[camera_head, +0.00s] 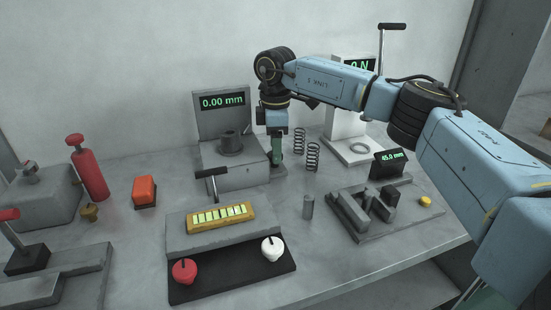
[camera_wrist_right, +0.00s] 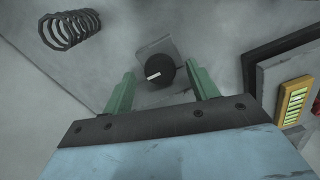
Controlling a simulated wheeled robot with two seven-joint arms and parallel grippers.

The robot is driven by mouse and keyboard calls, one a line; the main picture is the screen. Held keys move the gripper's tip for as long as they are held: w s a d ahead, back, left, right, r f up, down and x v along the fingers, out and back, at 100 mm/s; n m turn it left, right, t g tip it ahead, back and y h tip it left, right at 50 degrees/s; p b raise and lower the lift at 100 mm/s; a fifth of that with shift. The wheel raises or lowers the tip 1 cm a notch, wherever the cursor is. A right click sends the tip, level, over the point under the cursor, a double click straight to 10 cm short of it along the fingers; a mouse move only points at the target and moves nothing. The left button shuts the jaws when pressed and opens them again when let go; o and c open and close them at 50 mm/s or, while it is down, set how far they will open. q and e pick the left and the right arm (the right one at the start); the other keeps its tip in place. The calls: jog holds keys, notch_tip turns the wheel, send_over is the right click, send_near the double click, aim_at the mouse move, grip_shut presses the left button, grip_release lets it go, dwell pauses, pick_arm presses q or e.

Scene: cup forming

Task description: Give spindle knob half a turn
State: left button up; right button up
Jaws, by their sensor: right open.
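The spindle knob (camera_wrist_right: 160,70) is a round black knob with a white pointer mark, seen in the right wrist view against a small grey block. My right gripper (camera_wrist_right: 164,84) is open, with one green finger to each side of the knob and a gap visible on both sides. In the head view my right gripper (camera_head: 275,150) points down at the right side of the grey machine (camera_head: 228,175) with the 0.00 mm display. The knob is hidden there by the gripper. My left gripper is not in view.
Two springs (camera_head: 313,157) stand just right of my right gripper. A yellow slotted block (camera_head: 219,217) and a T-handle (camera_head: 211,174) are in front of the machine. A grey cylinder (camera_head: 308,206) stands on the bench, with a fixture (camera_head: 365,224) further right.

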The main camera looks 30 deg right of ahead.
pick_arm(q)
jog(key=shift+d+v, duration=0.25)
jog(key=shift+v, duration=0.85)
pick_arm(e)
jog(key=shift+f, duration=1.25)
jog(key=c, duration=1)
